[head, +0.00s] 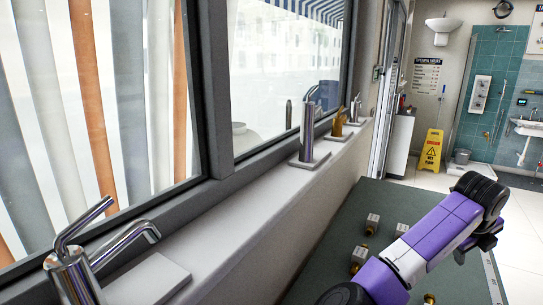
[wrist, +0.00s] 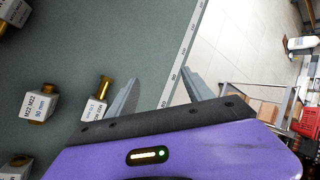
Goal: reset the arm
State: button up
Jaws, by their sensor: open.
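My arm (head: 430,235) is purple with black joints and reaches over a dark green table from the lower right of the head view. My gripper (wrist: 162,88) shows in the wrist view with its two grey fingers spread apart and nothing between them. It hangs over the edge of the table, beside a measuring strip. In the head view the gripper's fingers are hard to make out at the arm's end.
Several brass fittings with white labels stand on the green table (head: 340,225); a labelled fitting (wrist: 38,106) lies left of my gripper and another (wrist: 97,103) is close to its left finger. A windowsill (head: 250,205) holds taps. A yellow wet-floor sign (head: 431,150) stands beyond.

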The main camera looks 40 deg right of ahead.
jog(key=w+d+r+n+t+h, duration=0.25)
jog(key=w+r+n+h, duration=0.25)
jog(key=r+n+h, duration=0.65)
jog(key=w+a+n+t+y, duration=0.1)
jog(key=w+a+n+t, duration=0.5)
jog(key=a+n, duration=0.35)
jog(key=w+a+n+t+y, duration=0.2)
jog(key=w+a+n+t, duration=0.5)
jog(key=a+n, duration=0.3)
jog(key=s+a+f+n+t+y, duration=0.1)
jog(key=a+f+n+t+y, duration=0.2)
jog(key=a, duration=0.5)
jog(key=s+a+f+n+y, duration=0.1)
jog(key=a+f+n+y, duration=0.25)
jog(key=a, duration=0.35)
jog(key=s+a+f+n+t+y, duration=0.1)
jog(key=a+f+n+t+y, duration=0.2)
jog(key=a, duration=0.5)
jog(key=s+a+f+n+g+y, duration=0.1)
jog(key=s+a+f+g+y, duration=0.1)
jog(key=s+a+f, duration=0.2)
jog(key=s+a+f+n+g+y, duration=0.1)
jog(key=s+a+f+g+y, duration=0.2)
jog(key=s+a, duration=0.7)
jog(key=s+f, duration=0.2)
jog(key=s, duration=0.1)
jog(key=shift+a+g+y, duration=0.3)
jog(key=shift+g, duration=0.05)
